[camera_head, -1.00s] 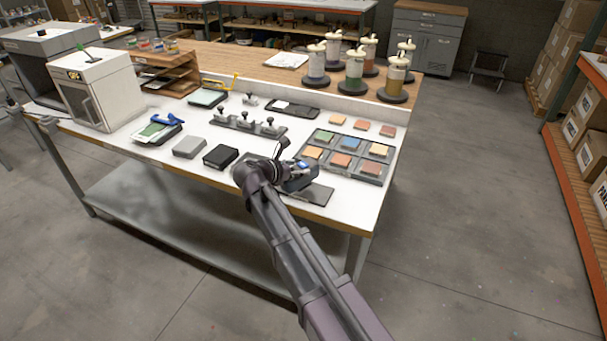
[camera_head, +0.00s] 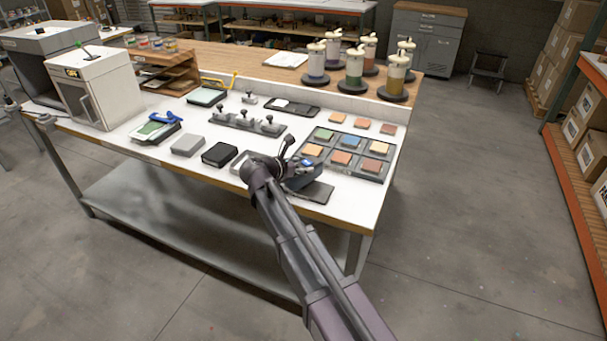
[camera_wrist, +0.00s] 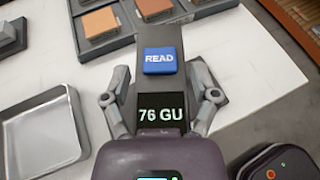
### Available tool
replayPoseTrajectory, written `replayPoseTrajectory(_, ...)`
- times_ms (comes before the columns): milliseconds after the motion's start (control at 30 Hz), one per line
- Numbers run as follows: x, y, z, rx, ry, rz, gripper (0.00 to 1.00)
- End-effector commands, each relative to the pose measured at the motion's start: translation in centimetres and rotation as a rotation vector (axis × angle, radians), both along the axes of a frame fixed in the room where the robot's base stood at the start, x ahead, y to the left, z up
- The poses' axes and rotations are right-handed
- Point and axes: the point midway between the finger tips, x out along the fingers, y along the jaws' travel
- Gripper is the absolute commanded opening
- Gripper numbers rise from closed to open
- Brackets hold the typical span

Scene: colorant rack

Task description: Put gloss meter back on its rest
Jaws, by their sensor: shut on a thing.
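My gripper (camera_wrist: 160,106) is shut on the gloss meter (camera_wrist: 158,42), a dark block with a blue READ button and a display reading 76 GU. In the head view the meter (camera_head: 300,180) is at the front right of the bench, partly hidden by my gripper (camera_head: 289,172). A flat dark plate (camera_head: 318,192), possibly the rest, lies close beside and below the meter near the front edge. A dark edge (camera_wrist: 218,86) shows beside the right finger in the wrist view. I cannot tell whether the meter touches the plate.
A tile tray (camera_head: 334,169) with several coloured tiles lies just behind the meter. A shallow metal tray (camera_wrist: 73,100) is left of my gripper. A black box (camera_head: 220,155) and a grey block (camera_head: 187,146) stand further left. Bare white bench shows right of the meter.

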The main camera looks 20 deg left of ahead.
Motion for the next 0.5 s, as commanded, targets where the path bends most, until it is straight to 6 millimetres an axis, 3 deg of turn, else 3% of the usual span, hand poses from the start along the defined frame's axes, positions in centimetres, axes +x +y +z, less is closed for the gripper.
replayPoseTrajectory(133,0.01,0.00,-1.35,0.000,-0.001,0.000,0.16)
replayPoseTrajectory(500,0.00,0.01,-1.52,-0.001,0.000,0.000,0.16)
